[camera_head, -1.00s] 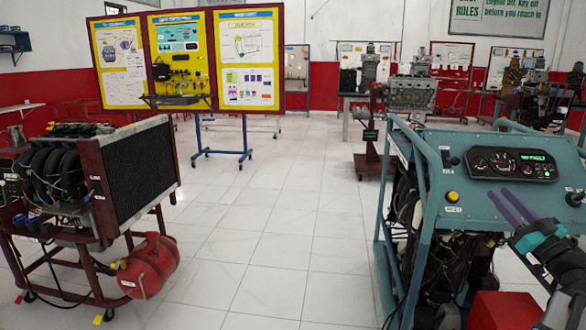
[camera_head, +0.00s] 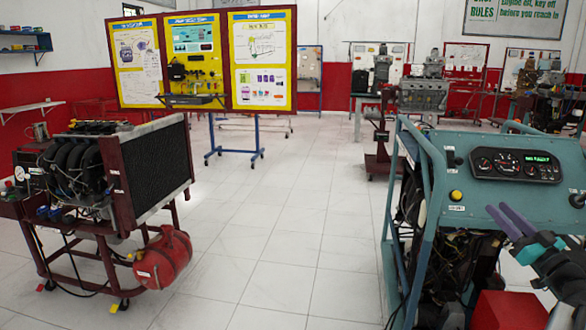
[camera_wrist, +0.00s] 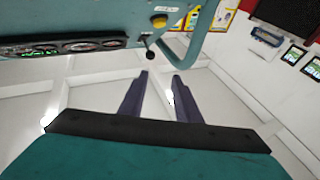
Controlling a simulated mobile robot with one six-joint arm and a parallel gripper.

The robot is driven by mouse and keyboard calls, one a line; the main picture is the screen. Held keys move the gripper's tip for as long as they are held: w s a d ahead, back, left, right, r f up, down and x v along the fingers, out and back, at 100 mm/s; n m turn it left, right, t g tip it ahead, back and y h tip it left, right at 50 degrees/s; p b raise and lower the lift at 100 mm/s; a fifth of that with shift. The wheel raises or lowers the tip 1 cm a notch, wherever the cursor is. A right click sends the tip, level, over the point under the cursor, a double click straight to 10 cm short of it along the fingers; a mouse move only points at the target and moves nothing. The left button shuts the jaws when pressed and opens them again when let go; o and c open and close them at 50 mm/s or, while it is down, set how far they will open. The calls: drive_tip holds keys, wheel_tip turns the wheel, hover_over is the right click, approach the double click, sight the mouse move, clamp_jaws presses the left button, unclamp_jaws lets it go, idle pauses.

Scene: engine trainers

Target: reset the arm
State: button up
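My gripper (camera_head: 499,208) is at the right of the head view, with two purple fingers pointing up and left in front of the teal engine trainer's panel. In the wrist view my gripper (camera_wrist: 160,75) shows its fingers spread with a clear gap between them and nothing held. The teal trainer (camera_head: 465,209) has gauges, a green display and a yellow button. Its panel also shows upside down along the top of the wrist view (camera_wrist: 105,20). I cannot tell the exact distance between fingers and panel.
A dark red engine stand with a radiator (camera_head: 150,170) and a red tank (camera_head: 165,258) is at the left. A yellow poster board (camera_head: 245,60) on blue legs stands behind. A red box (camera_head: 500,310) is low at right. White floor (camera_head: 285,235) between the stands is clear.

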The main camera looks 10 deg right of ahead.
drive_tip(key=w+a+f+g+y+p, duration=0.1)
drive_tip(key=w+a+f+g+p, duration=0.1)
drive_tip(key=w+a+f, duration=0.35)
drive_tip(key=w+a+f+m+g+y+p, duration=0.1)
drive_tip(key=w+a+f+g+y, duration=0.15)
drive_tip(key=a+f, duration=0.5)
drive_tip(key=w+a+f+g+y+p, duration=0.1)
drive_tip(key=w+a+f+g+p, duration=0.15)
drive_tip(key=a+f, duration=0.4)
drive_tip(key=s+a+f+g+y+p, duration=0.3)
drive_tip(key=a+f+g, duration=0.4)
drive_tip(key=a+f, duration=1.05)
drive_tip(key=s+a+f+g+h+p, duration=0.3)
drive_tip(key=s+a+f+g+p, duration=0.35)
drive_tip(key=s+a+f, duration=0.6)
drive_tip(key=s+a+f+g+h+p, duration=0.1)
drive_tip(key=s+g+h+p, duration=0.1)
drive_tip(key=s, duration=0.8)
drive_tip(key=s+a+f+g+h+p, duration=0.2)
drive_tip(key=s+g+h, duration=0.1)
drive_tip(key=s, duration=0.7)
drive_tip(key=shift+s+g+h, duration=0.2)
drive_tip(key=shift+g+h, duration=0.15)
drive_tip(key=shift+g, duration=0.4)
